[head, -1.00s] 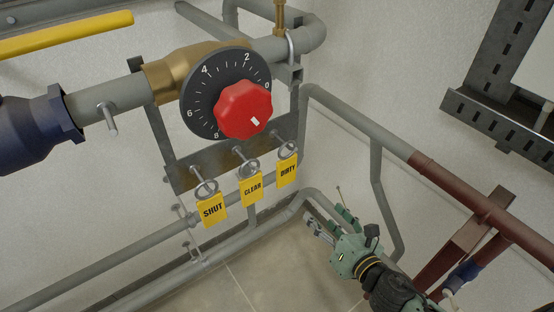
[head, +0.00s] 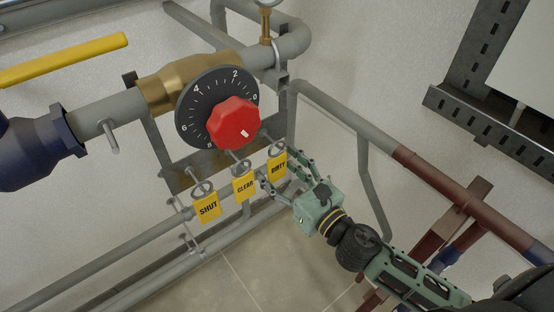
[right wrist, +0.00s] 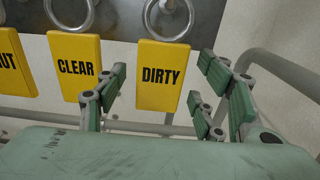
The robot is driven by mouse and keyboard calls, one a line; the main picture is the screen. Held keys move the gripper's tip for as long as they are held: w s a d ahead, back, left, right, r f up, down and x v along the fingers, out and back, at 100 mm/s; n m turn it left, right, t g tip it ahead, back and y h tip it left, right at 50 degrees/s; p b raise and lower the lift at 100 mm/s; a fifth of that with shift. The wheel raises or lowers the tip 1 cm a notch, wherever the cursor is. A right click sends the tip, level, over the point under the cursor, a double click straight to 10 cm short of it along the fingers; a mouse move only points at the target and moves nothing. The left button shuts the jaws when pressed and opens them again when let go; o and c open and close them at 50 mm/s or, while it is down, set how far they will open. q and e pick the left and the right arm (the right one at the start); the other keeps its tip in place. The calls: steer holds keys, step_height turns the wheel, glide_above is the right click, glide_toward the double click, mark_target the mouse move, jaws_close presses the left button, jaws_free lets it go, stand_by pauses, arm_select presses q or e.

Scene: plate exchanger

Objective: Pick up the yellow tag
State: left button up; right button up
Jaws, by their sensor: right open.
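Three yellow tags hang by metal rings from pegs on a grey bracket below the dial. They read SHUT (head: 207,207), CLEAR (head: 244,187) and DIRTY (head: 278,165). My right gripper (head: 285,173) is open at the DIRTY tag, coming from the lower right. In the right wrist view, the DIRTY tag (right wrist: 162,76) shows between the two spread fingers, with gaps on both sides. The left finger overlaps the edge of the CLEAR tag (right wrist: 75,66) in that view; I cannot tell if they touch. My left gripper is not in view.
A red knob (head: 233,123) on a black numbered dial sits above the tags. Grey pipes (head: 120,265) run below and behind them. A red-brown pipe (head: 460,200) slopes down at the right. A yellow bar (head: 62,60) is at upper left. Tiled floor is open below.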

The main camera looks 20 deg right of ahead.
steer(key=shift+x, duration=0.85)
steer(key=shift+f, duration=0.1)
steer(key=shift+c, duration=0.3)
steer(key=shift+s, duration=0.1)
steer(key=shift+c, duration=1)
steer(key=c, duration=1)
